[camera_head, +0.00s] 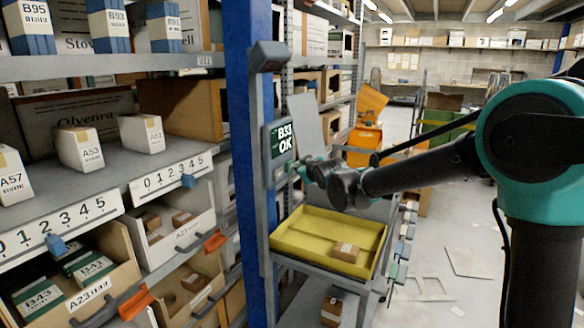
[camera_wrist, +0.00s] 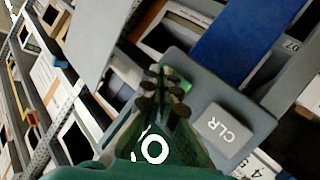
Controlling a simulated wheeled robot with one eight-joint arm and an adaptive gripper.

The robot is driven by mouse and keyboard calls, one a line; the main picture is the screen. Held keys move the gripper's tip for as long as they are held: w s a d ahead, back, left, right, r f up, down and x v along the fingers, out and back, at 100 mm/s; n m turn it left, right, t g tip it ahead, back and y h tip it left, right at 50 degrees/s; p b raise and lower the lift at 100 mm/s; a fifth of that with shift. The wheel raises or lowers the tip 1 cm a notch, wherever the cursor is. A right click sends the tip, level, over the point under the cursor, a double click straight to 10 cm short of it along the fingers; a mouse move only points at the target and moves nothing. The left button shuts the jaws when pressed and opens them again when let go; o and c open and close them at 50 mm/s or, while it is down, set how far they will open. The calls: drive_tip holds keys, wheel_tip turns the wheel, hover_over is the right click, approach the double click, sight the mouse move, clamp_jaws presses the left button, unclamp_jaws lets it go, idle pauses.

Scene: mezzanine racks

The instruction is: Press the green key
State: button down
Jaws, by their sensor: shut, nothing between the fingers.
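The green key (camera_wrist: 184,84) shows in the wrist view on a grey panel (camera_wrist: 187,63), partly hidden by my fingertips. My gripper (camera_wrist: 166,80) is shut and empty, its tips right at the key. I cannot tell whether they touch it. A grey CLR key (camera_wrist: 222,130) sits beside it on the same panel. In the head view, the panel (camera_head: 268,165) hangs on the blue rack post with a screen (camera_head: 284,138) reading "B31 OK". My gripper (camera_head: 304,170) reaches it from the right, low on the panel, and hides the green key there.
A yellow tray (camera_head: 297,264) with a small carton (camera_head: 345,252) is below my gripper. A blue post (camera_head: 247,150) and shelves with boxes and bins fill the left. The aisle floor (camera_head: 455,265) at the right has flat pieces lying on it.

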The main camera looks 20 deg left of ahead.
drive_tip(key=shift+d, duration=0.35)
drive_tip(key=shift+s+d, duration=0.2)
drive_tip(key=shift+d, duration=2.3)
drive_tip(key=shift+d, duration=0.1)
drive_tip(key=s+d+f+m+g+h, duration=0.15)
drive_tip(key=d+f, duration=0.25)
drive_tip(key=d, duration=0.6)
drive_tip(key=s+d+f+m+h, duration=0.2)
drive_tip(key=d+f+m+h, duration=0.15)
drive_tip(key=d, duration=0.65)
drive_tip(key=s+d+f+m+h, duration=0.15)
drive_tip(key=d+f, duration=0.35)
drive_tip(key=d, duration=0.5)
drive_tip(key=s+d+f+m+g+h, duration=0.1)
drive_tip(key=s+d+f+m, duration=0.1)
drive_tip(key=s+d+f, duration=0.2)
drive_tip(key=s+d+f+m+g+h, duration=0.1)
drive_tip(key=s+d+f+m+g, duration=0.1)
drive_tip(key=s+d, duration=0.6)
drive_tip(key=s+d+f+m+g+h, duration=0.1)
drive_tip(key=s+d+f+m+g, duration=0.1)
drive_tip(key=s+d+f, duration=0.5)
drive_tip(key=s+m, duration=0.1)
drive_tip(key=s, duration=0.2)
drive_tip(key=shift+s, duration=0.2)
drive_tip(key=shift+d+r+m, duration=0.1)
drive_tip(key=shift+m, duration=0.15)
